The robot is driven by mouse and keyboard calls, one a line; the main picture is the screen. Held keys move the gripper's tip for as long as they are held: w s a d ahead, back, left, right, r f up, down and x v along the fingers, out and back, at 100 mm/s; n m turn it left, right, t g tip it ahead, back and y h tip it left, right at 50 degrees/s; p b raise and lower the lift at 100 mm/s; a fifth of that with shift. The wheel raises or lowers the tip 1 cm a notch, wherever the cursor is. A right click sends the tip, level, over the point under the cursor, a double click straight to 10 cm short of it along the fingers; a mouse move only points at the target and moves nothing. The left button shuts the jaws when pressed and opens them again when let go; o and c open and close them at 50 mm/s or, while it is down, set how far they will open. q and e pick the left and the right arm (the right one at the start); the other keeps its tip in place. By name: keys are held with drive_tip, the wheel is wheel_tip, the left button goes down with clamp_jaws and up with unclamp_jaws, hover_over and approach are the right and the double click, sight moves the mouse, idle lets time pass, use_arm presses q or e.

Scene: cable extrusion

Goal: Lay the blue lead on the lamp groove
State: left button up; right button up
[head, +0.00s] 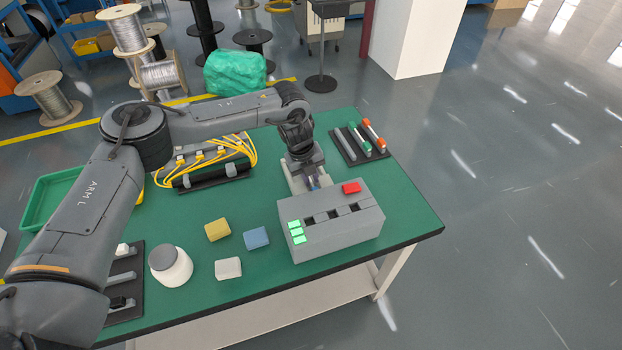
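A grey box (335,240) stands near the table's front right, with dark slots in its top, a red block or button at the back and several lit green squares on the left. I cannot tell which part is the lamp groove. My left gripper (314,184) points down just behind the box's back edge. Its fingertips are small and partly hidden, so I cannot tell whether it is open or shut. A small bluish patch shows between the fingers; I cannot tell whether it is the blue lead. No other blue lead is clear. My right gripper is not in view.
A dark rack (358,143) with green and red pieces lies at the back right. A yellow-cabled unit (208,165) lies at the back left. Yellow (218,230), blue (256,238) and white (228,268) blocks and a white jar (170,266) stand left of the box. The right table end is clear.

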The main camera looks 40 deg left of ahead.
use_arm(q)
wheel_tip(320, 180, up, 12)
drive_tip(key=s+a+p, duration=0.1)
drive_tip(key=s+p, duration=0.1)
drive_tip(key=p, duration=0.1)
drive_tip(key=shift+a, duration=0.1)
idle(0.5)
